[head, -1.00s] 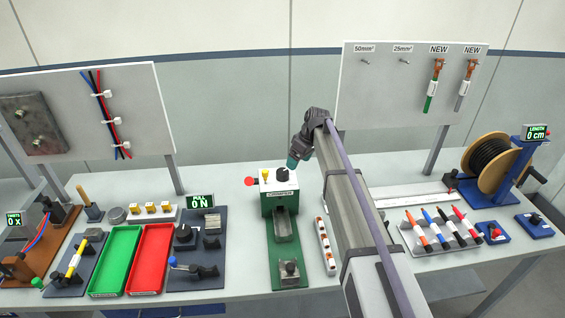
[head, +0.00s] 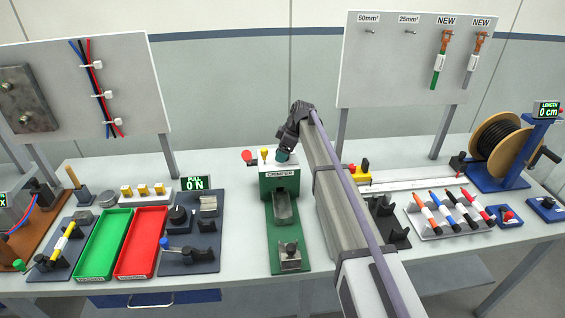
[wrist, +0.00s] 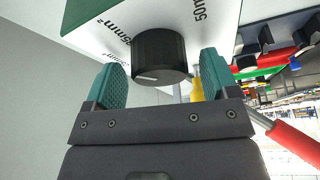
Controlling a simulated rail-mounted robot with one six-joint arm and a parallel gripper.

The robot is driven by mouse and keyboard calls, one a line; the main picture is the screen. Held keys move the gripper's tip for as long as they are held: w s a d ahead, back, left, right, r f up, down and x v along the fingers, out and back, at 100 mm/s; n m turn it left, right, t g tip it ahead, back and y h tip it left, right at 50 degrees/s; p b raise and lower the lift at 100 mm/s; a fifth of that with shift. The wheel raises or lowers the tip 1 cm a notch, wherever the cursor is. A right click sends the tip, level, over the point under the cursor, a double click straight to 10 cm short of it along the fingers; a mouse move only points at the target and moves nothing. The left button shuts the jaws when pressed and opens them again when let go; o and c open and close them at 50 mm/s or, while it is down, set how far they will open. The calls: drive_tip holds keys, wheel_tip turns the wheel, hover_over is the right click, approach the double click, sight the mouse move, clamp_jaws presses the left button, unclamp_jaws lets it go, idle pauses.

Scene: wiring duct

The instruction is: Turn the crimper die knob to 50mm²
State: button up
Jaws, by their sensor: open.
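The green crimper (head: 280,184) stands mid-bench with a white top panel. Its black die knob (wrist: 160,52) shows in the wrist view, with "25mm²" printed to its upper left and "50mm²" to its upper right. A short white mark on the knob's end face points left in the picture; I cannot tell exactly which label it lines up with. My gripper (wrist: 164,80) is open, its green fingers on either side of the knob with visible gaps. In the head view my gripper (head: 283,156) is over the crimper's top and hides the knob.
A red-ended lever (wrist: 292,143) and a yellow part (wrist: 196,85) are close beside the right finger. Green (head: 103,245) and red (head: 142,243) trays lie left of the crimper. A marker rack (head: 450,218) and cable spool (head: 497,145) stand right.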

drive_tip(key=shift+f, duration=0.1)
drive_tip(key=c, duration=0.9)
drive_tip(key=shift+m, duration=0.4)
drive_tip(key=m+t+h, duration=0.1)
drive_tip(key=m+t, duration=0.1)
drive_tip(key=m, duration=0.3)
drive_tip(key=m+h, duration=0.1)
drive_tip(key=m, duration=0.2)
drive_tip(key=m+t, duration=0.1)
drive_tip(key=m, duration=0.2)
drive_tip(key=shift+h, duration=0.4)
drive_tip(key=shift+t, duration=0.3)
